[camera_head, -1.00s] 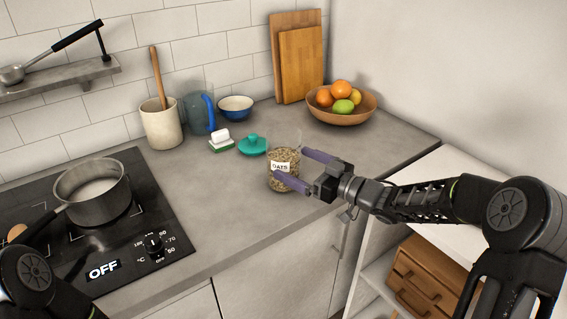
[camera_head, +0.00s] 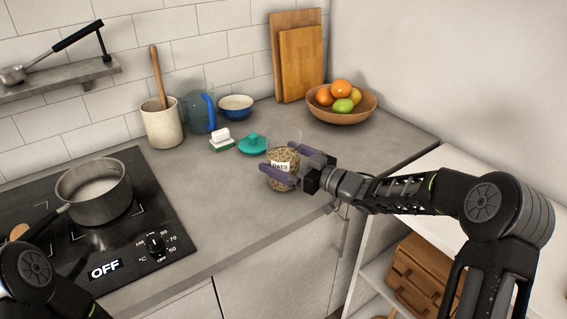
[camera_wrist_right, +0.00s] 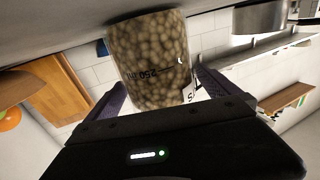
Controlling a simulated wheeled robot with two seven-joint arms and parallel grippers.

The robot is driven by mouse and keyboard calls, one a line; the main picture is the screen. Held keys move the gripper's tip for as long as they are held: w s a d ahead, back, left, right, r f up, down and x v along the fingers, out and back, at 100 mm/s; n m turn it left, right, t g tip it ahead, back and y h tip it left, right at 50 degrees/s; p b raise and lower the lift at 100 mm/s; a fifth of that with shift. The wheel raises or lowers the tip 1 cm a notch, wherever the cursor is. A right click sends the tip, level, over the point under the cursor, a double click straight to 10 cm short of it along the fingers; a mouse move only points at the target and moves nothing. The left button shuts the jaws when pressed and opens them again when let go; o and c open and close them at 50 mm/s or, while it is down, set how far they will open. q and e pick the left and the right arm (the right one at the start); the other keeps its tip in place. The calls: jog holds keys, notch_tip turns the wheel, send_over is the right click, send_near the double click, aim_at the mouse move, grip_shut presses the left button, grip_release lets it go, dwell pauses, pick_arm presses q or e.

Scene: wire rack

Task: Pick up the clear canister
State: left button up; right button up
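My left gripper is out of view; only part of my left arm shows at lower left.
A teal lid (camera_head: 253,144) lies just behind the canister, with a sponge holder (camera_head: 222,142) to its left. A pitcher (camera_head: 199,114), a utensil crock (camera_head: 162,125), a blue bowl (camera_head: 236,107) and a fruit bowl (camera_head: 341,110) stand farther back. A pot (camera_head: 95,192) sits on the stove at left.

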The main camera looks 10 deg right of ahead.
jog(key=c, duration=1.7)
jog(key=shift+r, duration=0.15)
jog(key=shift+c, duration=0.2)
notch_tip(320, 180, up, 10)
dwell(0.4)
dwell(0.7)
